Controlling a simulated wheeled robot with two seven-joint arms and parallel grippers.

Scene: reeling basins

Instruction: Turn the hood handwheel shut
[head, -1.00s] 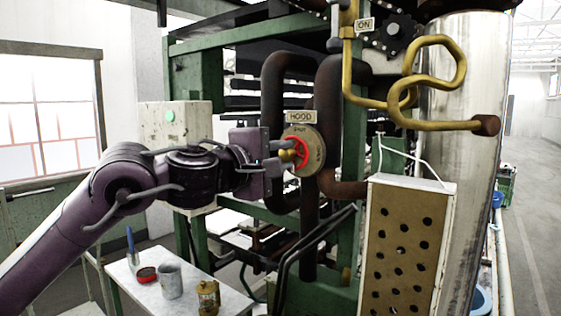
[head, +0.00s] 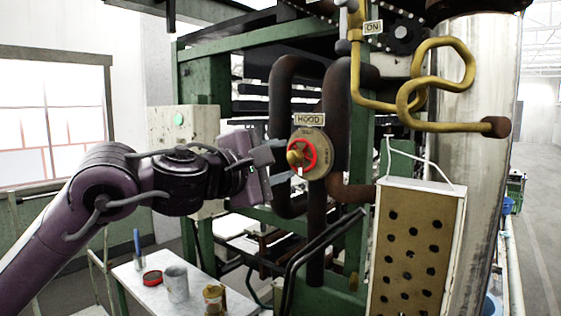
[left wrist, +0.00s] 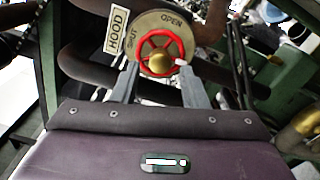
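The hood handwheel is a red spoked wheel (head: 309,154) with a brass hub, set on a round tan dial plate (head: 324,150) on the dark pipes. A HOOD label (head: 310,119) sits above it. The left wrist view shows the red wheel (left wrist: 148,52) too, with SHUT and OPEN lettered on the plate. My left gripper (head: 285,158) is just left of the wheel, pointing at it. In the left wrist view its two fingers (left wrist: 157,75) are spread with a gap between them, and the wheel shows beyond. Nothing is held. My right gripper is not in view.
A pale box with a green button (head: 178,119) stands behind my left arm. A small table (head: 205,300) below holds a grey mug (head: 176,284), a red tin and a brass item. A perforated panel (head: 412,250) and a curled brass pipe (head: 438,84) are at right.

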